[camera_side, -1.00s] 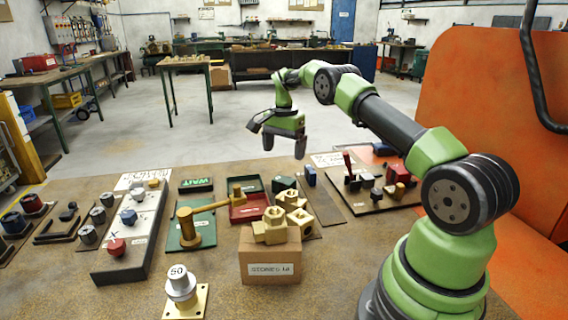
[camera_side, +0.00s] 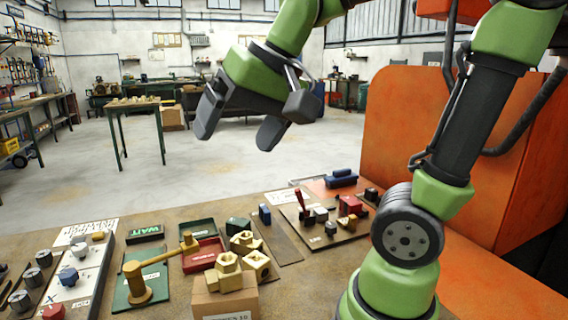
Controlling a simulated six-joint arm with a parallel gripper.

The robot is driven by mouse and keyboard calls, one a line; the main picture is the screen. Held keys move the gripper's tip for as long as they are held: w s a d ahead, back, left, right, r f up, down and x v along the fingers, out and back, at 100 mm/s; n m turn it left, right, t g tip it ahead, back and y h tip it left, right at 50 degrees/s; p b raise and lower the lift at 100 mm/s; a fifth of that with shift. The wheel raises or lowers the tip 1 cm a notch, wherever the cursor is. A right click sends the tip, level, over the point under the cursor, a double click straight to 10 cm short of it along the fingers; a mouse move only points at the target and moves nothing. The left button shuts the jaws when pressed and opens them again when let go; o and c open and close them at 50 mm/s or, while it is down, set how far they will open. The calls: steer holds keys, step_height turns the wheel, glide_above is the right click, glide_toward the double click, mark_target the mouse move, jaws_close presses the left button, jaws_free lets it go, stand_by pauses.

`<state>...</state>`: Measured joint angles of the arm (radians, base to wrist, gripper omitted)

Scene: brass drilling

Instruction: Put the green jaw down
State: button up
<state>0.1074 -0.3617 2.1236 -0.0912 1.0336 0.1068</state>
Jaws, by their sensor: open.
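A dark green block (camera_side: 238,225), which looks like the green jaw, sits on the bench just behind the brass fittings and beside the red tray. My gripper (camera_side: 238,133) is high above the bench, up and behind the block in the picture. Its two dark fingers are spread apart, with nothing between them.
Brass hex fittings (camera_side: 229,264) rest on and behind a cardboard box (camera_side: 225,301). A board (camera_side: 322,240) at right carries a red lever and small blocks. A blue piece (camera_side: 342,178) lies behind it.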

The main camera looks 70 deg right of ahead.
steer(key=s+a+f+n+t, duration=0.1)
steer(key=s+a+f+n, duration=0.1)
steer(key=s, duration=0.5)
steer(key=shift+s+a+f+n+y, duration=0.15)
steer(key=shift+a+f+n+y, duration=0.15)
steer(key=shift+a+f+y, duration=0.15)
